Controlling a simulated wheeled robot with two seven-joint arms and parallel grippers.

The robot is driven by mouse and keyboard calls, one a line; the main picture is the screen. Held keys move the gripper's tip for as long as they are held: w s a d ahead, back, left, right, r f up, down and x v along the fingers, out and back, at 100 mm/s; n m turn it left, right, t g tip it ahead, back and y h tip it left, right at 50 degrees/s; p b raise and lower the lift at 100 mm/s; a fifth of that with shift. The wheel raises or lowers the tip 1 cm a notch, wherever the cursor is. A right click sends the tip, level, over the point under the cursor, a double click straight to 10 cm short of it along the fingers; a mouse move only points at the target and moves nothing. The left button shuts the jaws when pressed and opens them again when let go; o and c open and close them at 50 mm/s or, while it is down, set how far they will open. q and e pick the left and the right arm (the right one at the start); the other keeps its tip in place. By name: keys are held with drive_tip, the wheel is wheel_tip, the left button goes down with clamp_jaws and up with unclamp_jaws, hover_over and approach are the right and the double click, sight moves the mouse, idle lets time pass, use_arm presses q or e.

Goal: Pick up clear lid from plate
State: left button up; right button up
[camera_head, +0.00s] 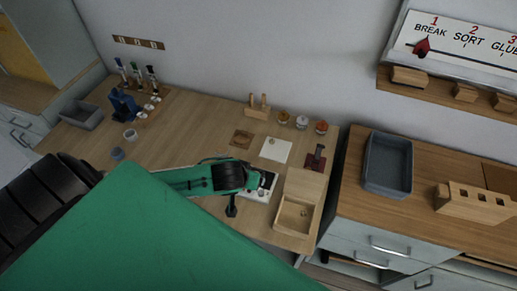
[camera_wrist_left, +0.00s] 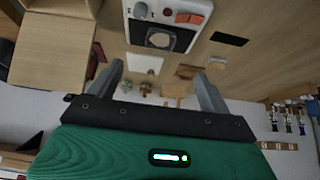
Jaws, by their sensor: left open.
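A white device (camera_head: 268,181) sits on the wooden worktop, partly hidden behind my left arm in the head view. That shape may be the clear lid; I cannot tell for sure. My right gripper is not in view.
An open wooden box (camera_head: 285,213) stands right of the device. Behind are a white sheet (camera_head: 275,150), a brown square (camera_head: 241,138), a dark red item (camera_head: 315,158) and small jars (camera_head: 302,122). A grey bin (camera_head: 388,163) is on the right counter. The worktop's middle left is clear.

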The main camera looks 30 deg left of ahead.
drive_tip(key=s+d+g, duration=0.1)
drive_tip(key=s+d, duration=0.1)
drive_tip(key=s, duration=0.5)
use_arm(q)
drive_tip(key=p+x, duration=0.1)
drive_tip(key=x, duration=0.5)
drive_tip(key=shift+w+f, duration=0.2)
drive_tip(key=shift+f, duration=0.05)
drive_tip(key=shift+w+f, duration=0.15)
drive_tip(key=shift+f, duration=0.25)
drive_tip(key=shift+p, duration=0.3)
drive_tip(key=shift+w+a+f+p, duration=0.15)
drive_tip(key=shift+w+f+p, duration=0.1)
drive_tip(key=shift+w+p, duration=0.05)
drive_tip(key=p+x, duration=0.1)
drive_tip(key=x, duration=0.2)
drive_tip(key=shift+w+a+f, duration=0.1)
drive_tip(key=shift+w+f, duration=0.15)
drive_tip(key=shift+w+f+p, duration=0.1)
drive_tip(key=shift+f+p, duration=0.2)
drive_tip(key=shift+f, duration=0.05)
drive_tip(key=c, duration=1.1)
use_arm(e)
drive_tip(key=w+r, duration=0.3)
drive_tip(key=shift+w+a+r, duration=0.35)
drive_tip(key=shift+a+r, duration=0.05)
